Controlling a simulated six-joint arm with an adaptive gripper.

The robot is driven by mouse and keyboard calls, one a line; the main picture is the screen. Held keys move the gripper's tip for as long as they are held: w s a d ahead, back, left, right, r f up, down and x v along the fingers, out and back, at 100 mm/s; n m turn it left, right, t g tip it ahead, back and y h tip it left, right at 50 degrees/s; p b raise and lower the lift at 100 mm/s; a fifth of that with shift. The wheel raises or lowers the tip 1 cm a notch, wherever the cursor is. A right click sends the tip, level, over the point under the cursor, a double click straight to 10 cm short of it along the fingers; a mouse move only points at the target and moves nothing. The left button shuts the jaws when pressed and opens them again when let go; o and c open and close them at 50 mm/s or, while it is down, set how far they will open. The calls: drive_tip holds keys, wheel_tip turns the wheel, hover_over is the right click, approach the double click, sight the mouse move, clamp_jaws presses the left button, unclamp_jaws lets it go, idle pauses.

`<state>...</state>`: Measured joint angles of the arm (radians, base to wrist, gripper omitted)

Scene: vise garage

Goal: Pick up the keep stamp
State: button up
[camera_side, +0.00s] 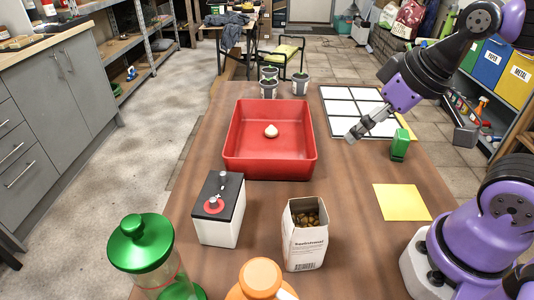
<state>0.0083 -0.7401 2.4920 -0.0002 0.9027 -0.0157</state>
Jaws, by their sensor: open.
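A small green block (399,145) stands upright on the wooden table at the right, by the corner of the white grid; it looks like the keep stamp, but no lettering can be read on it. My gripper (354,134) is open and empty. It reaches down from the upper right over the front part of the white grid (343,93), left of the green block in the picture and apart from it.
A red tray (268,170) holds a pale bulb-like object (271,131). A yellow sheet (402,202) lies in front of the green block. A black-and-white battery-like box (219,210), an open carton (304,235) and a green-lidded jar (140,245) stand nearer the camera.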

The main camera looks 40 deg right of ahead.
drive_tip(key=w+d+n+g+h, duration=0.1)
drive_tip(key=w+d+n+g, duration=0.15)
drive_tip(key=d, duration=0.45)
drive_tip(key=n+g, duration=0.3)
hover_over(404, 134)
drive_tip(key=shift+y, duration=0.4)
drive_tip(key=f, duration=0.4)
drive_tip(key=shift+w+a+f, duration=0.25)
drive_tip(key=shift+w+f, duration=0.15)
drive_tip(key=shift+n, duration=0.25)
drive_tip(key=f, duration=0.3)
drive_tip(key=d+f, duration=0.1)
drive_tip(key=shift+s+f, duration=0.2)
drive_tip(key=shift+f, duration=0.2)
drive_tip(key=f, duration=0.6)
drive_tip(key=shift+s+a, duration=0.15)
drive_tip(key=shift+a, duration=0.05)
drive_tip(key=c, duration=1.2)
